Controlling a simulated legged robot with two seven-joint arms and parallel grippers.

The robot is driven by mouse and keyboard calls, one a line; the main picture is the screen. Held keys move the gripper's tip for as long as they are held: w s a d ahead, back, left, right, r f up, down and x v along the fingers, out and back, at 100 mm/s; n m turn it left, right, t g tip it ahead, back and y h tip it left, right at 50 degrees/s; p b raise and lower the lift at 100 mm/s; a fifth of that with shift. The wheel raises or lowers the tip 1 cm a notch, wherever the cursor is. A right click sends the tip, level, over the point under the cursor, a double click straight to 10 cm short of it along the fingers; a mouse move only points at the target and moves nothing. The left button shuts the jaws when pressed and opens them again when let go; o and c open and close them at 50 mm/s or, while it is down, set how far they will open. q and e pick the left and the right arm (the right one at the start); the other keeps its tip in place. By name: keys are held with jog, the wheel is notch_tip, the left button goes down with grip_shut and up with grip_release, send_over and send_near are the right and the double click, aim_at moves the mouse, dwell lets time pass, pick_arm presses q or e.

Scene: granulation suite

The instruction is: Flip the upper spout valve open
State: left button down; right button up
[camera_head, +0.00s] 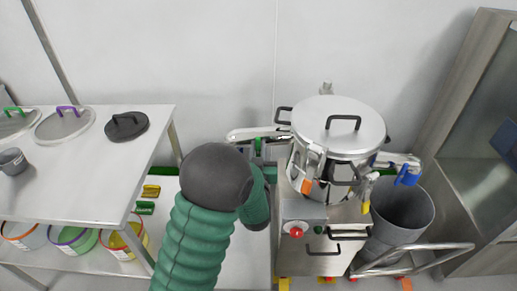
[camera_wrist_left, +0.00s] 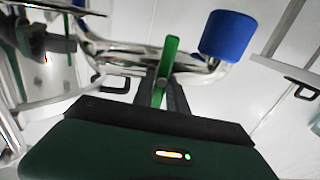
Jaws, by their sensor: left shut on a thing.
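The steel pot (camera_head: 338,130) stands on a grey machine at right of centre, with its lid on. A pale metal spout (camera_head: 245,134) sticks out from its left side. A green lever (camera_head: 258,146) hangs at this spout; it also shows in the left wrist view (camera_wrist_left: 170,55). My left gripper (camera_wrist_left: 163,98) is shut on the green lever, its dark fingers on both sides of it. In the head view my own arm hides most of this gripper. A second spout on the pot's right has a blue lever (camera_head: 407,175). My right gripper is not in view.
A blue cylinder (camera_wrist_left: 228,35) is close to the right of my left gripper in the wrist view. The control box has a red button (camera_head: 296,232). A grey bin (camera_head: 402,213) stands right of the machine. A white shelf table (camera_head: 90,180) with lids stands at left.

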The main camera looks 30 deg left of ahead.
pick_arm(q)
jog(key=shift+a+f+n+b, duration=0.15)
jog(key=shift+f+n+b, duration=0.05)
jog(key=shift+n+b, duration=0.75)
jog(key=n+b, duration=0.1)
jog(key=n, duration=0.1)
jog(key=n+b, duration=0.4)
jog(key=shift+s+a+f, duration=0.15)
jog(key=shift+a+f, duration=0.05)
jog(key=shift+f, duration=0.05)
jog(key=shift+s+a+f+n+b, duration=0.1)
jog(key=shift+f+n+b, duration=0.05)
jog(key=shift+n+b, duration=2.3)
jog(key=shift+f+n+b, duration=0.15)
jog(key=shift+n+b, duration=2.2)
jog(key=shift+n, duration=0.05)
jog(key=c, duration=1.3)
grip_release()
jog(key=shift+a, duration=0.1)
jog(key=shift+r, duration=0.1)
